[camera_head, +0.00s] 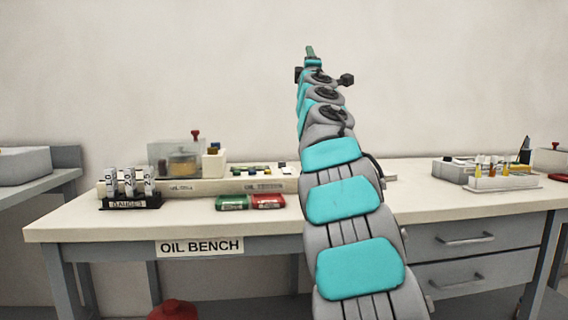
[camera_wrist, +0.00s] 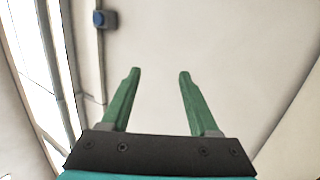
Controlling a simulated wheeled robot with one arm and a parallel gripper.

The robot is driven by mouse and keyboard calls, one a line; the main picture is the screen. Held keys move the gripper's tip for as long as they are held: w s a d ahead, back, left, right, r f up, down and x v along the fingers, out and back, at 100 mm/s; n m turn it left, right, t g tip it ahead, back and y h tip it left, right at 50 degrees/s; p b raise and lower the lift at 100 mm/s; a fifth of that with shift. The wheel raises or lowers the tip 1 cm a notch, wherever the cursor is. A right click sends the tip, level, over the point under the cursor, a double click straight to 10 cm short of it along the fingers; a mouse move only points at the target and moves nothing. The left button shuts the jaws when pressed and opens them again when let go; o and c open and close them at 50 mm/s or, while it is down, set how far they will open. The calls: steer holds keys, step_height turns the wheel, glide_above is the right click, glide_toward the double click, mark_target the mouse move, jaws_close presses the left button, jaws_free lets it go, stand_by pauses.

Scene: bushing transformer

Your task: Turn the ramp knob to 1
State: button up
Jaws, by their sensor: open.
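My gripper shows in the wrist view (camera_wrist: 159,75) with its two green fingers apart and nothing between them. In the head view my gripper (camera_head: 310,51) is raised high above the bench, against the bare wall. The ramp knob cannot be made out for certain in either view. A device with a clear cover and a red knob on top (camera_head: 195,135) stands at the back left of the bench; I cannot tell whether it is the task's device. My arm hides part of the bench middle.
A blue-faced wall fitting (camera_wrist: 101,19) shows in the wrist view. Air around my gripper is clear.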

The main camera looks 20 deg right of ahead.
steer(key=s+d+f+m+g+h, duration=0.1)
steer(key=d+f+m+g+h, duration=0.25)
steer(key=d+m, duration=0.35)
steer(key=m+g+y, duration=0.5)
steer(key=m+y, duration=0.2)
steer(key=y, duration=0.5)
glide_toward(282, 162)
steer(key=shift+w+d+f+t, duration=0.25)
steer(key=shift+w+d+f, duration=0.05)
steer(key=shift+w+d, duration=0.2)
steer(key=shift+w+a, duration=0.1)
steer(key=shift+a, duration=0.1)
steer(key=p+x, duration=0.1)
steer(key=x, duration=0.5)
steer(key=shift+w+f+p, duration=0.15)
steer(key=shift+w+p, duration=0.1)
steer(key=shift+p, duration=0.15)
steer(key=shift+w+f, duration=0.35)
steer(key=shift+w, duration=0.15)
